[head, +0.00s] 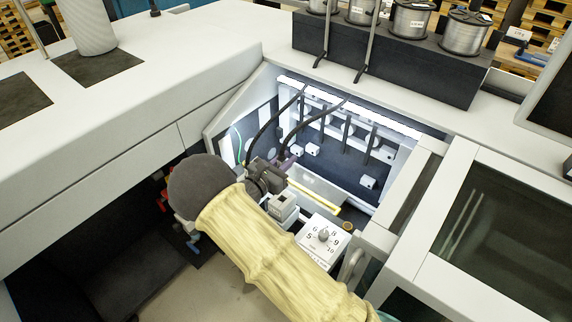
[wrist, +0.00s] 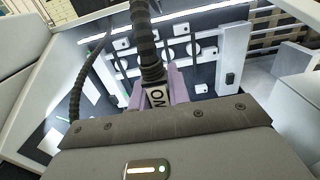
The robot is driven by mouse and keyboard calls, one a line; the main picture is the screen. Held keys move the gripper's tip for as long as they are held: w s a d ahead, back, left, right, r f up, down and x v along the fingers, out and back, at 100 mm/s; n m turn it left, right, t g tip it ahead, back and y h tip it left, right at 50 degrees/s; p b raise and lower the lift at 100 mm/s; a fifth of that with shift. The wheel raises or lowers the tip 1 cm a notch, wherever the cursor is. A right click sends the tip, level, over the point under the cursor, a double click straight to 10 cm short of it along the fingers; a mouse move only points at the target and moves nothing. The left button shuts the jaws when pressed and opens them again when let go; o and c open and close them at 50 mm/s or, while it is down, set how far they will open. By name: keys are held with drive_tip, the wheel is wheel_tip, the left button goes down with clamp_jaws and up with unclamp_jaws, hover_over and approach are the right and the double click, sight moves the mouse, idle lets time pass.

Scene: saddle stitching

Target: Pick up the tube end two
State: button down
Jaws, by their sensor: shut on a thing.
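Tube end two (wrist: 157,97) is a black ribbed tube with a white label, its letters upside down in the wrist view. It stands between the purple fingers of my gripper (wrist: 158,88), which are shut on it. In the head view my gripper (head: 287,163) is at the left front of the lit machine bay, with its fingers partly hidden by the wrist. A black tube (head: 312,123) runs from the bay's top edge down to it. The tube's lower tip is hidden behind my gripper's body in the wrist view.
A second black tube (wrist: 88,75) hangs just left of the held one. The bay's back wall has several white blocks (head: 368,182) and dark bars. A white numbered dial (head: 323,238) is close to my forearm. Wire spools (head: 466,33) stand on a dark box above.

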wheel_tip(320, 180, up, 5)
drive_tip(key=shift+f+p, duration=0.2)
drive_tip(key=shift+p, duration=0.8)
